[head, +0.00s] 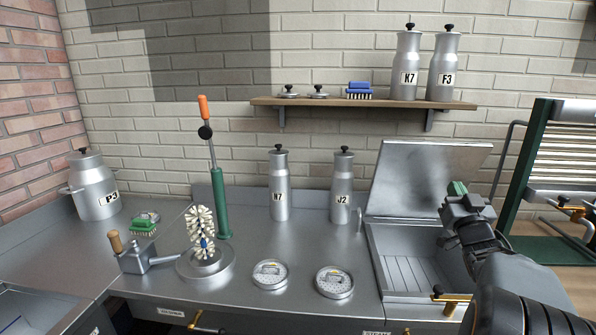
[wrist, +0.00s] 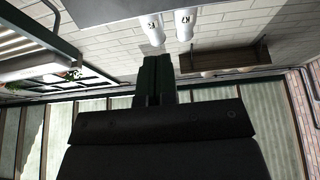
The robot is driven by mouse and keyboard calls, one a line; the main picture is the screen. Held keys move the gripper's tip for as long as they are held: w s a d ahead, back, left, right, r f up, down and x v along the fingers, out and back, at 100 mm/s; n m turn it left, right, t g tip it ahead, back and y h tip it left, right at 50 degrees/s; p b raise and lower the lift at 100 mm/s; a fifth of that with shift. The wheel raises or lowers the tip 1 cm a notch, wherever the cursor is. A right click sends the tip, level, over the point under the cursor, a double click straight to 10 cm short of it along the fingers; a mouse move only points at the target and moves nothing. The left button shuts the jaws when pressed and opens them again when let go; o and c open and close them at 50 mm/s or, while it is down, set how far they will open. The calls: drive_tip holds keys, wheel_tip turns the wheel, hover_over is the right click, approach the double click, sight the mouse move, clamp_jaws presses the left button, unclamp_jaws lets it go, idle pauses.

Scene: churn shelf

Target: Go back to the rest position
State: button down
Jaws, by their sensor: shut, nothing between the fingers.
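My gripper (head: 457,190) is raised above the right part of the metal counter, in front of the open lid of a steel basin (head: 420,250). In the wrist view my gripper (wrist: 158,58) shows its dark fingers together, with nothing between them. Nothing touches the fingertips. The wrist camera looks toward the wall and ceiling, with two pale churns (wrist: 152,28) near the top of that view.
A shelf (head: 365,103) holds churns K7 (head: 407,65) and F3 (head: 444,65), two lids and a blue brush (head: 359,91). Churns N7 (head: 279,187) and J2 (head: 342,188) stand on the counter. A green-framed rack (head: 525,165) stands at right. The front middle counter holds two round strainers (head: 270,273).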

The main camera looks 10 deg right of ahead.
drive_tip(key=a+f+g+y+p, duration=0.1)
drive_tip(key=a+f+g+p, duration=0.2)
drive_tip(key=a+g, duration=0.35)
drive_tip(key=a+f+g+y+p, duration=0.1)
drive_tip(key=a+f+g+p, duration=0.2)
drive_tip(key=a, duration=0.7)
drive_tip(key=s+a+f+n+g+y+p, duration=0.1)
drive_tip(key=s+a+f+g+y+p, duration=0.1)
drive_tip(key=s+a+g, duration=0.2)
drive_tip(key=s+a+f+n+g+y+p, duration=0.2)
drive_tip(key=s+a+f+g+p, duration=0.1)
drive_tip(key=s+a, duration=0.8)
drive_tip(key=shift+s+a+f+n+g+y, duration=0.2)
drive_tip(key=shift+s+f+n+g+y, duration=0.15)
drive_tip(key=shift+g, duration=0.5)
